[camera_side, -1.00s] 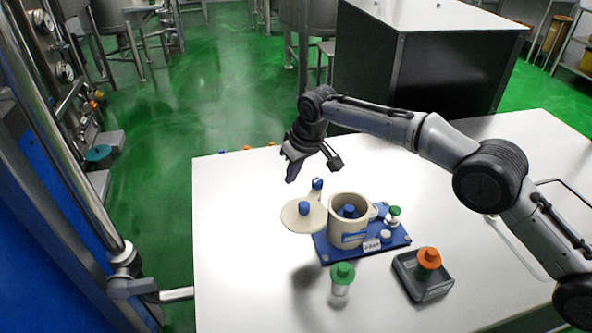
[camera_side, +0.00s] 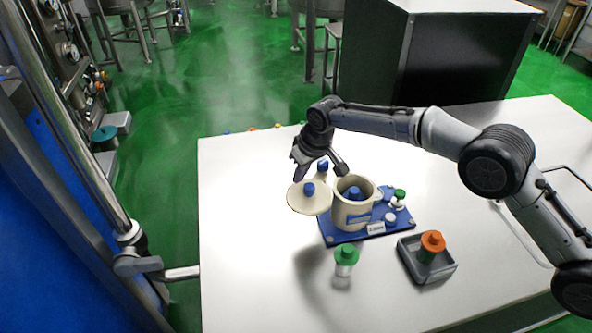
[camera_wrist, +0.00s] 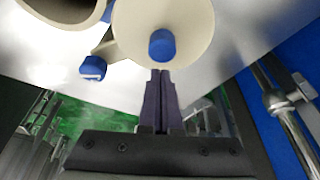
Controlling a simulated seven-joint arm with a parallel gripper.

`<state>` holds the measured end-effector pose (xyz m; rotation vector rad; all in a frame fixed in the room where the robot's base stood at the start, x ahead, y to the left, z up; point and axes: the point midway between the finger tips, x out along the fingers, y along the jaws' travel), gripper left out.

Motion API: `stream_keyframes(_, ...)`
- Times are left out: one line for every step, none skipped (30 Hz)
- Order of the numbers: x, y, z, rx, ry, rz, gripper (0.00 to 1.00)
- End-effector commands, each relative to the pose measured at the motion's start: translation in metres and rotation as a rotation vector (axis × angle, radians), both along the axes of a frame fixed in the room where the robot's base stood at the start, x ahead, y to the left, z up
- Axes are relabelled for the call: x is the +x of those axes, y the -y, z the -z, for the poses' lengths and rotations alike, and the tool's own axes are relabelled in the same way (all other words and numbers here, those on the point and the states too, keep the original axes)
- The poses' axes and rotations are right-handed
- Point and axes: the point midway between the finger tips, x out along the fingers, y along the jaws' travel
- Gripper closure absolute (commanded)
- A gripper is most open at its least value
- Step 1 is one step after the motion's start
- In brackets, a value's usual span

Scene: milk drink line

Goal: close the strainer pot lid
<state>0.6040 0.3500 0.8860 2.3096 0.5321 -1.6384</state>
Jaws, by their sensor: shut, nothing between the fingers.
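The cream strainer pot (camera_side: 350,217) stands on a blue base plate (camera_side: 345,236), its mouth open with a blue piece inside. Its round cream lid (camera_side: 311,204) with a blue knob (camera_side: 309,188) is swung out to the left of the pot. A blue-tipped post (camera_side: 322,166) stands behind the lid. My gripper (camera_side: 298,178) is shut and empty, at the lid's far left side. In the wrist view my fingertips (camera_wrist: 160,73) are at the edge of the lid (camera_wrist: 190,22), close to the knob (camera_wrist: 162,46); I cannot tell if they touch. The pot (camera_wrist: 60,10) is partly cut off there.
A green-capped bottle (camera_side: 346,261) stands in front of the plate. An orange-capped bottle (camera_side: 432,245) stands in a dark tray (camera_side: 425,272). A small green-capped jar (camera_side: 398,199) and a white one are on the plate's right. The table (camera_side: 250,270) is clear at left.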

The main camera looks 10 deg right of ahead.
Motion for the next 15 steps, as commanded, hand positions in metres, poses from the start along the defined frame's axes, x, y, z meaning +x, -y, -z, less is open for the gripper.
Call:
stream_keyframes(-0.0033,0.0014,-0.0006,0.0,-0.001,0.0,1.0)
stream_keyframes(-0.0045,0.0019,-0.0008,0.0,0.0,0.0,1.0)
stream_keyframes(-0.0064,0.0029,-0.0003,0.0,-0.001,0.0,1.0)
stream_keyframes(-0.0075,0.0034,-0.0003,0.0,-0.001,0.0,1.0)
stream_keyframes(-0.0087,0.004,-0.0003,-0.001,-0.001,-0.001,1.0)
stream_keyframes(-0.0096,0.0045,-0.0004,0.0,0.0,-0.001,1.0)
stream_keyframes(-0.0102,0.0047,-0.0006,0.0,0.001,-0.001,1.0)
stream_keyframes(-0.0108,0.0051,-0.0006,0.0,0.001,-0.001,1.0)
stream_keyframes(-0.0116,0.0054,-0.0004,0.0,0.0,-0.001,1.0)
stream_keyframes(-0.0121,0.0056,-0.0002,0.0,0.0,-0.001,1.0)
stream_keyframes(-0.0123,0.0058,-0.0001,0.0,0.0,-0.001,1.0)
stream_keyframes(-0.0125,0.0059,0.0,0.0,0.0,-0.001,1.0)
stream_keyframes(-0.0125,0.0059,-0.0001,0.0,0.0,-0.001,1.0)
stream_keyframes(-0.0125,0.0059,-0.0001,0.0,0.0,-0.001,1.0)
stream_keyframes(-0.0125,0.006,-0.0001,0.0,0.0,-0.001,1.0)
